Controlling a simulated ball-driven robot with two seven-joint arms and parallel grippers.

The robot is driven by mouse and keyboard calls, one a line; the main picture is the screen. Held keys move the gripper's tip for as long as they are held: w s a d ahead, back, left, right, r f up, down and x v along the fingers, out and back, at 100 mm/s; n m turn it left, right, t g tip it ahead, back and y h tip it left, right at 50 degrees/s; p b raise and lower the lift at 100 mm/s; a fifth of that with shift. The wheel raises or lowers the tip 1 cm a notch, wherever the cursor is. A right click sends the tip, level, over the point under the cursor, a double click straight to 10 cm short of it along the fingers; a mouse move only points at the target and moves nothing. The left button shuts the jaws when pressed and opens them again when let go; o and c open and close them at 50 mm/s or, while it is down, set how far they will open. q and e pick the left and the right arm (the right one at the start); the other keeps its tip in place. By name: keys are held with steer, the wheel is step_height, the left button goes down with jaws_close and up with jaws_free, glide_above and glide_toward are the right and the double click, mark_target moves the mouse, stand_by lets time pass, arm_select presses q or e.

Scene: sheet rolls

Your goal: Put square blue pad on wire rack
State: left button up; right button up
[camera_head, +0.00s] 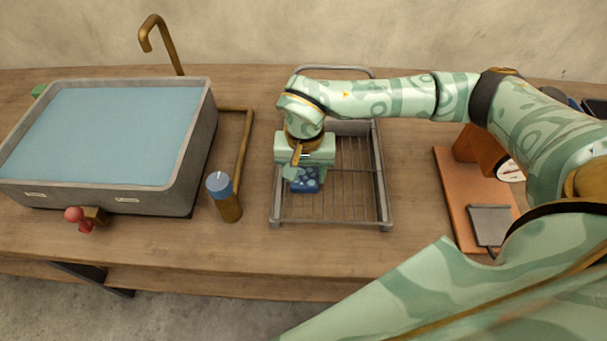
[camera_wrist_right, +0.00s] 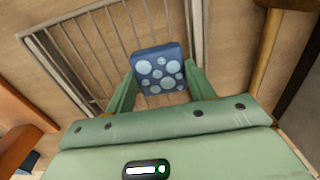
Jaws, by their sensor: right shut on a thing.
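The square blue pad (camera_head: 305,184) has pale blue round spots. In the head view it shows below my right gripper (camera_head: 304,172), over the left part of the wire rack (camera_head: 354,180). In the right wrist view the pad (camera_wrist_right: 159,70) sits between the two fingers of my right gripper (camera_wrist_right: 160,85), which is shut on it. The wire rack (camera_wrist_right: 95,55) lies behind the pad there. I cannot tell whether the pad touches the wires. My left gripper is not in view.
A grey basin of water (camera_head: 120,135) stands at the left with a brass tap (camera_head: 160,40). A blue-topped brass cylinder (camera_head: 224,197) stands just left of the rack. An orange-brown scale-like object (camera_head: 460,190) stands to the right. The rack's right part is clear.

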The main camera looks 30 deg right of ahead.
mark_target(304, 176)
steer(key=shift+f, duration=0.7)
steer(key=shift+r, duration=0.1)
steer(key=o, duration=1)
step_height(304, 176, up, 12)
steer(key=p, duration=0.3)
